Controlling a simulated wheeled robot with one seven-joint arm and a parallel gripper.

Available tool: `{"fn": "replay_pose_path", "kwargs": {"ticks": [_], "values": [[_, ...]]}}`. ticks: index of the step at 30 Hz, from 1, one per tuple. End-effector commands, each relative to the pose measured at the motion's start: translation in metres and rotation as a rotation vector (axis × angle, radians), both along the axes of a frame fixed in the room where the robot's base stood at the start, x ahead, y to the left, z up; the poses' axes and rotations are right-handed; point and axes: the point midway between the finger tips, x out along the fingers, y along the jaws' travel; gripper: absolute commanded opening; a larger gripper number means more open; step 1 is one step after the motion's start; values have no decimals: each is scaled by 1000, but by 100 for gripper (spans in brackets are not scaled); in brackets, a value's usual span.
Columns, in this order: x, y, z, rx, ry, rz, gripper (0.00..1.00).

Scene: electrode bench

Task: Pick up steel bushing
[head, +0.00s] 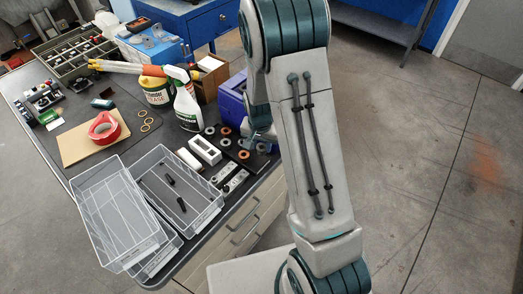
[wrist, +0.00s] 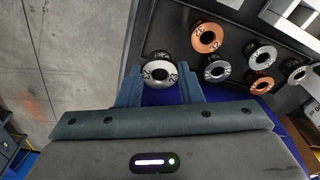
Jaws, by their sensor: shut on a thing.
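A silver-grey steel bushing (wrist: 159,70), a ring with dark numbers on its face, sits between the fingertips of my gripper (wrist: 158,78) in the wrist view. Both fingers press on its sides, and my gripper is shut on it. In the head view my gripper (head: 258,133) is at the right edge of the bench, partly hidden by my arm. The held bushing cannot be made out there. I cannot tell whether it still touches the surface below.
Copper-coloured (wrist: 207,38) and steel rings (wrist: 217,68) sit beside it on a dark board. A blue-purple bin (head: 233,105), a spray bottle (head: 187,107) and white blocks (head: 205,150) stand close by. Clear trays (head: 110,215) lie at the front. Open floor is to the right.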

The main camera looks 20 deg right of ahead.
Motion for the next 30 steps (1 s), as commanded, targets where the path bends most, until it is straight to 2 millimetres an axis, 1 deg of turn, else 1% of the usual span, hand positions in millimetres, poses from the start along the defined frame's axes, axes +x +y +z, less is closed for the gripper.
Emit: {"fn": "replay_pose_path", "kwargs": {"ticks": [1, 2, 9, 15, 21, 30], "values": [[-3, 4, 7, 0, -3, 3, 9], [-8, 9, 9, 0, -2, 4, 9], [-45, 43, 39, 1, -4, 7, 9], [-70, 64, 59, 2, -4, 4, 9], [-83, 75, 70, 1, 0, 2, 9], [-87, 78, 73, 0, 0, -1, 9]]}}
